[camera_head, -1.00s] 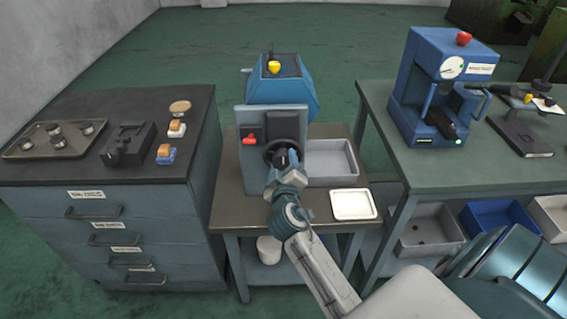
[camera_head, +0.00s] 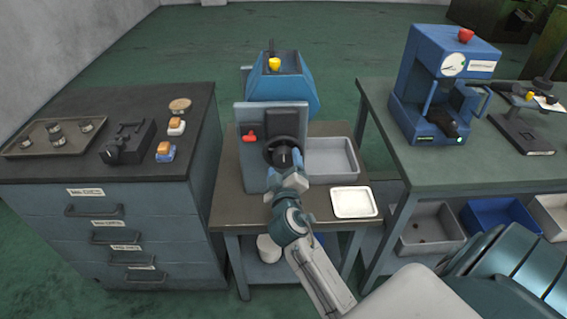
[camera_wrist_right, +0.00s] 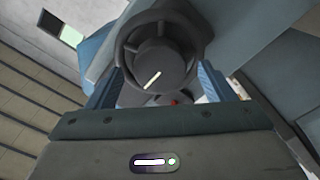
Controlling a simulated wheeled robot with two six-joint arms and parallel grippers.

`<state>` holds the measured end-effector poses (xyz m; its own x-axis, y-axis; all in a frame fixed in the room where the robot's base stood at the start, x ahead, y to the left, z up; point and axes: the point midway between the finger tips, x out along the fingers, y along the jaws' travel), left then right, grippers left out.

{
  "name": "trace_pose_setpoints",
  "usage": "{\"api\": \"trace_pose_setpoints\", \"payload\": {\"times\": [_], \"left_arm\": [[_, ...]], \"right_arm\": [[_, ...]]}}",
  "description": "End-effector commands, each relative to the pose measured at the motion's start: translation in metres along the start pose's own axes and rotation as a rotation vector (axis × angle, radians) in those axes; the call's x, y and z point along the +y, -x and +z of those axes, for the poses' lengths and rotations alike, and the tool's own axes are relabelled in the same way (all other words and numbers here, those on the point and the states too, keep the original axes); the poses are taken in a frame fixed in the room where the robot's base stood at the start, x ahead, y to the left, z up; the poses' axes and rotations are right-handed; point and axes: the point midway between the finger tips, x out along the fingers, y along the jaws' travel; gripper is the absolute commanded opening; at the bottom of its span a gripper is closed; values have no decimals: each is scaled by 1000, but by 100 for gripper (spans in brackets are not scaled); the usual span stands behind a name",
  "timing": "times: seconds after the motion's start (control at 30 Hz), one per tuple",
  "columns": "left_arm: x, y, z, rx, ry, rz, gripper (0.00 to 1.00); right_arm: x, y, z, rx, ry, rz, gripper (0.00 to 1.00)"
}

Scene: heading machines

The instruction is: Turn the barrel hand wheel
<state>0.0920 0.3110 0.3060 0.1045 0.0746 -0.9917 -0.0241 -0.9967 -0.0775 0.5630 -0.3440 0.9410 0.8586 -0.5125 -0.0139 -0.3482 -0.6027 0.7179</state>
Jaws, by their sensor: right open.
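The barrel hand wheel (camera_head: 284,152) is a dark round wheel with a hub on the front of the blue-grey machine (camera_head: 257,165). In the right wrist view the wheel (camera_wrist_right: 160,58) fills the upper middle, with a white line on its hub pointing to the lower left. My right gripper (camera_head: 287,168) is at the wheel's front. Its blue fingers (camera_wrist_right: 158,85) are open, one on each side of the hub in that view; whether they touch it I cannot tell. My left gripper is not in view.
A drawer cabinet (camera_head: 100,205) is at the left, a green-topped bench (camera_head: 440,172) at the right.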

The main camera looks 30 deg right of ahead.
Motion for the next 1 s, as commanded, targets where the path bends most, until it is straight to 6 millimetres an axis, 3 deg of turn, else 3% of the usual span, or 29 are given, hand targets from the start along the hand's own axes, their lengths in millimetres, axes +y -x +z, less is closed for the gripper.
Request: {"api": "trace_pose_setpoints", "payload": {"times": [0.2, 0.4, 0.6, 1.0], "left_arm": [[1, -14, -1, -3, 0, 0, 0], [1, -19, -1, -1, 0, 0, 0], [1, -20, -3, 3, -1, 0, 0], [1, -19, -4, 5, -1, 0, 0]], "right_arm": [[-3, 48, 3, -3, -6, -3, 76], [-2, 76, 2, -2, -3, -2, 76], [0, 87, 1, 0, 0, 0, 76], [0, 88, 0, 0, 1, 0, 76]]}}
